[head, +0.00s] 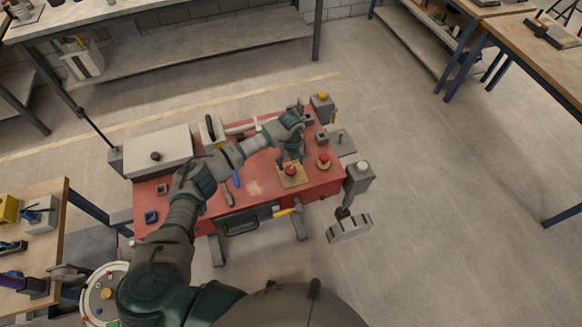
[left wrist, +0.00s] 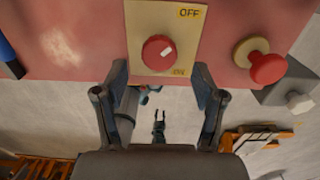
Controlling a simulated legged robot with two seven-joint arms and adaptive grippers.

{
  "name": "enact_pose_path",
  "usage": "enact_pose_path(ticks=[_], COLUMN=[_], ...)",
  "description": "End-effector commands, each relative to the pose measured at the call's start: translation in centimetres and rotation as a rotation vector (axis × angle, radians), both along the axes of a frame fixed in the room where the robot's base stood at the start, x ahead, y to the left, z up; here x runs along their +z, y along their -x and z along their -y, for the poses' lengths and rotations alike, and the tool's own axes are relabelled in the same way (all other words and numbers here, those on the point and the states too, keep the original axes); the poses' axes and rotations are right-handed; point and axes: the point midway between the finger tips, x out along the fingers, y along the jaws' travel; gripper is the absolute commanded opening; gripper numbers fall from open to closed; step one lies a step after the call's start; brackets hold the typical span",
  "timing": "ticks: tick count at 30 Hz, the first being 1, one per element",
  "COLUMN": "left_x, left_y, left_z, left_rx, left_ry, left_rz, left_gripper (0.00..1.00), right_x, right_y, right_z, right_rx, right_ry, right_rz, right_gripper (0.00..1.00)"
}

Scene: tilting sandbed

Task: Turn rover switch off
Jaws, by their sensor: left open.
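The rover switch is a round red knob (head: 291,170) on a tan plate (head: 283,181) near the right front of the red bench top. In the left wrist view the knob (left wrist: 157,53) has a short white mark right of its centre. My right gripper is not clearly shown.
A red mushroom button (head: 324,160) on a yellow base stands right of the plate. A blue-handled tool (head: 236,179) lies left. Floor at right is clear.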

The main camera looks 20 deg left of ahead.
Motion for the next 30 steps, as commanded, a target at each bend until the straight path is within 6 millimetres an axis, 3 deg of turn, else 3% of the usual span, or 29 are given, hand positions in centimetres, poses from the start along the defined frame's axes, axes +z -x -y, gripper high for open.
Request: enact_pose_path(ticks=[6,12,30], left_x=[4.8,7.2,7.5], left_y=[-0.1,-0.1,0.0], left_z=[0.0,0.0,0.1], left_rx=[-0.001,0.000,-0.002], left_ry=[0.000,-0.001,0.002], left_rz=[0.002,-0.002,-0.002], left_gripper=[0.70,0.70,0.70], right_x=[0.0,0.0,0.0], right_y=[0.0,0.0,0.0], right_z=[0.0,0.0,0.0], right_rx=[0.000,0.000,0.000], right_ry=[0.000,0.000,0.000], right_rz=[0.000,0.000,-0.002], right_gripper=[0.40,0.40,0.40])
